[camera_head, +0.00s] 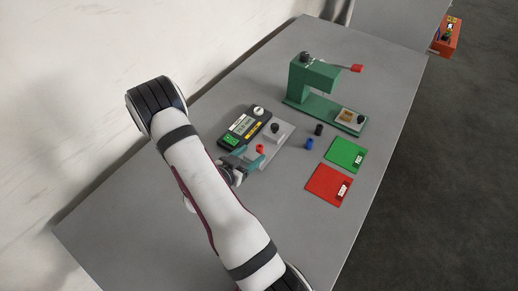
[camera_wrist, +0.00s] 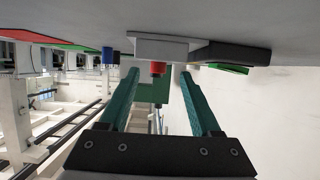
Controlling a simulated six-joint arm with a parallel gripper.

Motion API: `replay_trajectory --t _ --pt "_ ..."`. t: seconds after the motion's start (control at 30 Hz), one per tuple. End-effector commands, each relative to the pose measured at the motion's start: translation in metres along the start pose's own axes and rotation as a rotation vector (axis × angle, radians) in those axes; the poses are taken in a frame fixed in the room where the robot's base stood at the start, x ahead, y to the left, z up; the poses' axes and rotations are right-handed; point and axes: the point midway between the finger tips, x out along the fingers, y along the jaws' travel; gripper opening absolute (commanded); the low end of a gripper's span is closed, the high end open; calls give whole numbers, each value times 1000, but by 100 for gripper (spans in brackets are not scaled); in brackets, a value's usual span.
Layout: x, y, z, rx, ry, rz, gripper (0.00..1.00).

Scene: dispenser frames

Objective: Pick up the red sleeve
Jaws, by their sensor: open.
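The red sleeve (camera_head: 260,148) is a small red cylinder at the near end of the grey block, just past my gripper's fingertips. In the wrist view the red sleeve (camera_wrist: 158,68) shows between the teal fingertips, in front of the grey block. I cannot tell whether it stands on the block or beside it. My gripper (camera_head: 247,162) is open, low over the table. In the wrist view the fingers of my gripper (camera_wrist: 159,76) are spread, with a gap on each side of the sleeve. Neither finger visibly touches it.
A grey block (camera_head: 284,133) with a black knob and a dark meter (camera_head: 236,133) lie close by. A blue cylinder (camera_head: 309,145) and black cylinder (camera_head: 319,130) stand right. The near table is clear.

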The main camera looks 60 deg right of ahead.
Motion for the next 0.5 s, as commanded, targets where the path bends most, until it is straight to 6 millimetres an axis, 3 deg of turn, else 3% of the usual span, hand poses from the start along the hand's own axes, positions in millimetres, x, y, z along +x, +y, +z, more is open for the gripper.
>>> replay_trajectory --t 0.23,0.5 --pt "45 4 -5 2 -1 4 64" --pt "51 2 -5 0 -1 0 64"
